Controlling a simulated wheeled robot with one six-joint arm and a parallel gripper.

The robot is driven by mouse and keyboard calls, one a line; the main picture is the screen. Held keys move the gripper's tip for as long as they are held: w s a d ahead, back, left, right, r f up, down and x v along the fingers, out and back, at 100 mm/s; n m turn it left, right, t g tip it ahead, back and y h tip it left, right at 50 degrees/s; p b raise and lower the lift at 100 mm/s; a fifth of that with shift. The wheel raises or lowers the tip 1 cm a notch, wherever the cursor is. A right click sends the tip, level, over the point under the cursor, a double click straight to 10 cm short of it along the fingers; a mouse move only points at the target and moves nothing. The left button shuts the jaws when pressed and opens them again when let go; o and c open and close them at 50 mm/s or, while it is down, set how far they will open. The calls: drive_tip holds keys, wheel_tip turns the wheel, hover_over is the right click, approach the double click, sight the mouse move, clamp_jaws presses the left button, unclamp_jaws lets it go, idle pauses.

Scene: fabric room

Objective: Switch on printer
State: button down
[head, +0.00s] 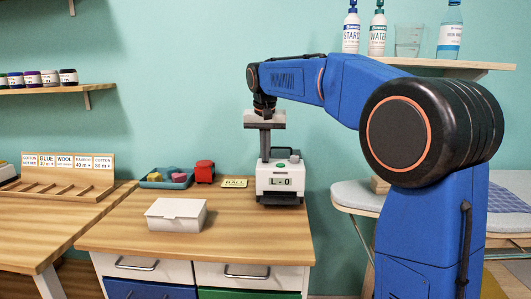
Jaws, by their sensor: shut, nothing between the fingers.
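The printer (280,182) is a small white device with a dark base and a display reading what looks like "L-0". It stands near the right end of the wooden table. A green button (283,152) shows on its top, and a dark part sits behind it. My gripper (265,158) reaches straight down at the left side of the printer's top. Its fingers are shut and hold nothing. I cannot tell whether the fingertips touch the printer.
A white lidded box (176,214) stands on the wooden table (125,225). A blue tray (167,178), a red object (204,171) and a yellow "BALL" card (234,183) lie behind it. An ironing board (350,194) is at right. A shelf (440,63) holds bottles above.

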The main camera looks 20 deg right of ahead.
drive_tip(key=shift+w, duration=0.1)
drive_tip(key=shift+w+d+r, duration=0.2)
drive_tip(key=shift+w+r, duration=0.1)
drive_tip(key=shift+w, duration=0.3)
drive_tip(key=shift+r, duration=0.1)
drive_tip(key=shift+s+r, duration=0.1)
drive_tip(key=shift+r, duration=0.15)
drive_tip(key=v, duration=0.4)
drive_tip(key=s+v, duration=0.1)
drive_tip(key=v, duration=0.8)
drive_tip(key=shift+s+a+f, duration=0.25)
drive_tip(key=shift+s+a, duration=0.1)
drive_tip(key=shift+s, duration=0.05)
